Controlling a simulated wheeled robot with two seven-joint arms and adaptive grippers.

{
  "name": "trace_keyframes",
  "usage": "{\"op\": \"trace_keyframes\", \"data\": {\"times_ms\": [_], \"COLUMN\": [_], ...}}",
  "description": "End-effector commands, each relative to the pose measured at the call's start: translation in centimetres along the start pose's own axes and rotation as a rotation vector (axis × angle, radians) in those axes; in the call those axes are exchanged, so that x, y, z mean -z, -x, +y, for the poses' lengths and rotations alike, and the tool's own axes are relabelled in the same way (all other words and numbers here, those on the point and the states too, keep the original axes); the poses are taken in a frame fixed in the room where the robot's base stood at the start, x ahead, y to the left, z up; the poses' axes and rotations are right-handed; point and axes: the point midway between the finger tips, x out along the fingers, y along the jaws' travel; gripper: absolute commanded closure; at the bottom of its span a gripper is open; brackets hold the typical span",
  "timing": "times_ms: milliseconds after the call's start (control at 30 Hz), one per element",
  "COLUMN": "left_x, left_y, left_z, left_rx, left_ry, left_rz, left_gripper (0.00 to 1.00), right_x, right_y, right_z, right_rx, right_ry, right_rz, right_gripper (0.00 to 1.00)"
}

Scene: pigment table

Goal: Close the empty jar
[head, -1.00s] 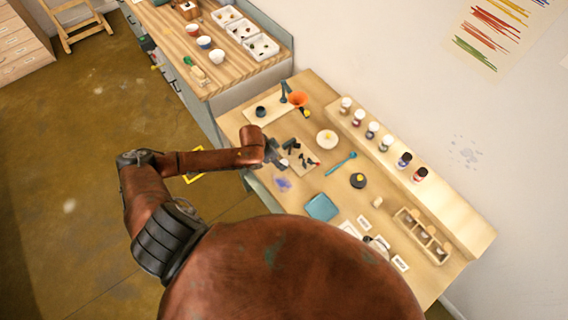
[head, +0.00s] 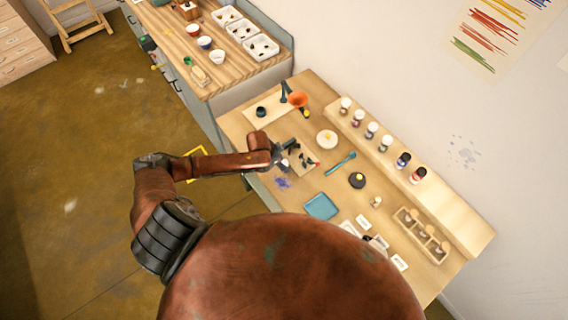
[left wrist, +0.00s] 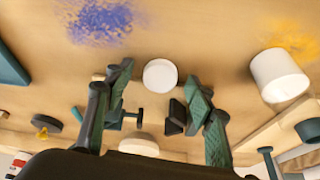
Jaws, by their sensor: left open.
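My left gripper (head: 290,153) is over the left part of the work table, open and empty. In the left wrist view its two dark green fingers (left wrist: 160,108) stand wide apart. A small white round piece (left wrist: 160,75), perhaps a lid, lies on the table just beyond and between the fingertips. It also seems to show as a white spot beside the gripper in the head view (head: 284,163). A white cylinder (left wrist: 278,77), possibly the jar, stands to the right of the fingers in the wrist view. My arm seems to hide it in the head view. My right gripper is out of view.
A white dish (head: 327,140), a blue spatula (head: 341,163), a dark bowl (head: 357,180) and a blue tray (head: 321,206) are on the table. Several capped jars (head: 372,130) line the raised shelf. A purple smear (left wrist: 100,22) marks the table near the white round piece.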

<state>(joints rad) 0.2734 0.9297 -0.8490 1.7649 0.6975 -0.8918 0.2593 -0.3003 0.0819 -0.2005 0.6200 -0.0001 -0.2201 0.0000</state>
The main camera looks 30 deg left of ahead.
Motion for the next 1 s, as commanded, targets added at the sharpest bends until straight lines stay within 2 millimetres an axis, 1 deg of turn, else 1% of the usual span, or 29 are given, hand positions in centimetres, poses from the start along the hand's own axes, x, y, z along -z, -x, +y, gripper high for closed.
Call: {"op": "trace_keyframes", "data": {"times_ms": [33,67,433,767,867,1000], "left_x": [0.0,0.0,0.0,0.1,0.3,0.9], "left_y": [0.0,0.0,0.0,0.1,0.6,2.0], "left_z": [0.0,0.0,0.0,0.0,-0.1,-0.1], "left_rx": [0.000,0.000,0.000,0.000,0.000,0.000], "left_ry": [0.000,0.000,0.000,0.000,0.000,-0.002], "left_rz": [0.000,0.000,0.000,0.000,0.001,0.002], "left_gripper": [0.51,0.53,0.78,0.79,0.79,0.79], "right_x": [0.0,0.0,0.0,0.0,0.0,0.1], "right_y": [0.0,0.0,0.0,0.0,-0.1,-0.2], "right_z": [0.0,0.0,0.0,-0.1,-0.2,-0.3], "right_rx": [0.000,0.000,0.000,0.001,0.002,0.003], "right_ry": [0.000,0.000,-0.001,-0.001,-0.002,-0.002], "right_rz": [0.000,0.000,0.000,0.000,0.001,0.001], "right_gripper": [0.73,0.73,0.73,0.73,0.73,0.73]}}
